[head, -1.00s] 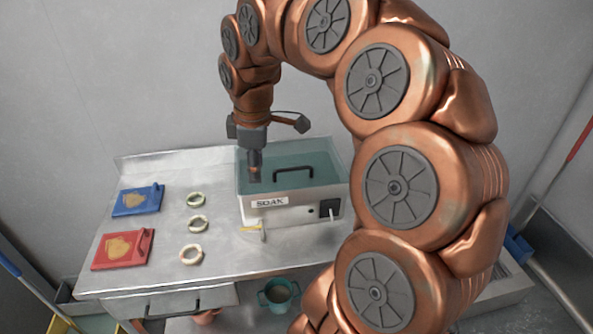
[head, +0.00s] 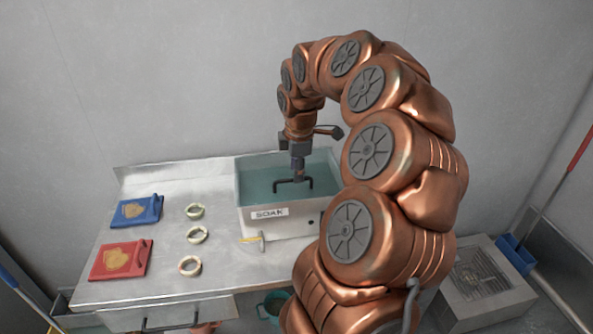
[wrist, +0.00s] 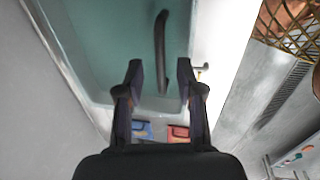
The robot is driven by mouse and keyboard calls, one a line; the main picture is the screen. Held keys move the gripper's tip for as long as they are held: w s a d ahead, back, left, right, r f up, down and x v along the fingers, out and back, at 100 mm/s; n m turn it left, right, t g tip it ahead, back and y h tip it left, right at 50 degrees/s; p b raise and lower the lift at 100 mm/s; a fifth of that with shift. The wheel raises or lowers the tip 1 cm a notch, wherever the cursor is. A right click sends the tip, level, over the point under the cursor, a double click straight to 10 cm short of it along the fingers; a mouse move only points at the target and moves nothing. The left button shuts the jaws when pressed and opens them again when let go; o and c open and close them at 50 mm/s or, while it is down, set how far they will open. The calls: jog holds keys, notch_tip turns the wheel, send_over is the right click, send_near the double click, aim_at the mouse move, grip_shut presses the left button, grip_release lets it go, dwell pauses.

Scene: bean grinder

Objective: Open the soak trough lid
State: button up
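The soak trough is a white box (head: 286,226) labelled SOAK on the steel counter. A see-through teal lid (head: 256,186) covers its top, with a black bar handle (head: 277,188). My gripper (head: 298,173) points down at the handle from above. In the wrist view, my gripper (wrist: 160,68) has its two fingers apart, with the handle (wrist: 161,40) showing in the gap between them. The lid (wrist: 105,40) lies flat beneath. I cannot tell whether the fingertips reach down past the handle. No contact is visible.
A small yellow-and-white tool (head: 261,243) lies before the trough. A grey wall (head: 180,80) stands behind. My arm hides the trough's right side.

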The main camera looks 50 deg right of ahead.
jog(key=shift+w+d+f, duration=0.1)
jog(key=shift+f, duration=0.8)
grip_shut()
